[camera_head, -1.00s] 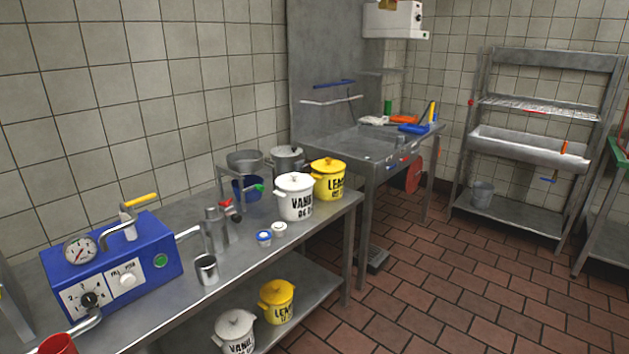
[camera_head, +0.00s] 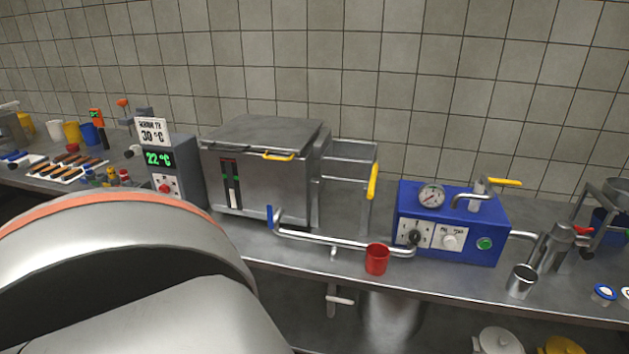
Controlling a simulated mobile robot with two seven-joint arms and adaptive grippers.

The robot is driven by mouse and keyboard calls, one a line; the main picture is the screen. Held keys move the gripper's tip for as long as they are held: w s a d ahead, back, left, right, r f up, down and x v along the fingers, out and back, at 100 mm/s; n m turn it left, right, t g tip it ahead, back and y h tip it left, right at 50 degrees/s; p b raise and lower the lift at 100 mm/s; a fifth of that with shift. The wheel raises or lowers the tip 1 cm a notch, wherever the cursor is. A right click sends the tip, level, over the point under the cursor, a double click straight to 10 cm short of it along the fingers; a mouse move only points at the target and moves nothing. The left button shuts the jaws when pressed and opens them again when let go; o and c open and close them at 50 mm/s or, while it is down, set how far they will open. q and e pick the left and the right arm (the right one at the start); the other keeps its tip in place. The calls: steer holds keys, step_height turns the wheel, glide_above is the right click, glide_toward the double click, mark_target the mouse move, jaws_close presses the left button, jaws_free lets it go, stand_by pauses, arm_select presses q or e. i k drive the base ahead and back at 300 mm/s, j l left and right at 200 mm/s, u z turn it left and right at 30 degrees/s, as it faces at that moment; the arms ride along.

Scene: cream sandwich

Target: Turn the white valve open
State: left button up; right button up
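A white-handled lever (camera_head: 340,299) sits on a short metal pipe just below the counter's front edge, left of centre. Its handle points sideways to the right. It looks like the white valve, though I cannot be sure. A smaller pale fitting (camera_head: 333,252) hangs under the pipe (camera_head: 320,238) on the counter above it. Neither gripper is in view. A large grey arm link of mine with an orange band fills the lower left and hides part of the counter.
On the counter (camera_head: 455,283) stand a steel tank (camera_head: 262,170), a blue control box (camera_head: 450,247), a red cup (camera_head: 377,259) and a steel cup (camera_head: 520,281). A temperature display (camera_head: 160,160) is left of the tank. Lidded pots (camera_head: 499,341) stand below right.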

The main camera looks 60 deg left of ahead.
mark_target(329, 297)
steer(key=u, duration=1.45)
steer(key=i+l, duration=0.15)
steer(key=l, duration=0.25)
steer(key=i+l, duration=0.1)
steer(key=l, duration=0.35)
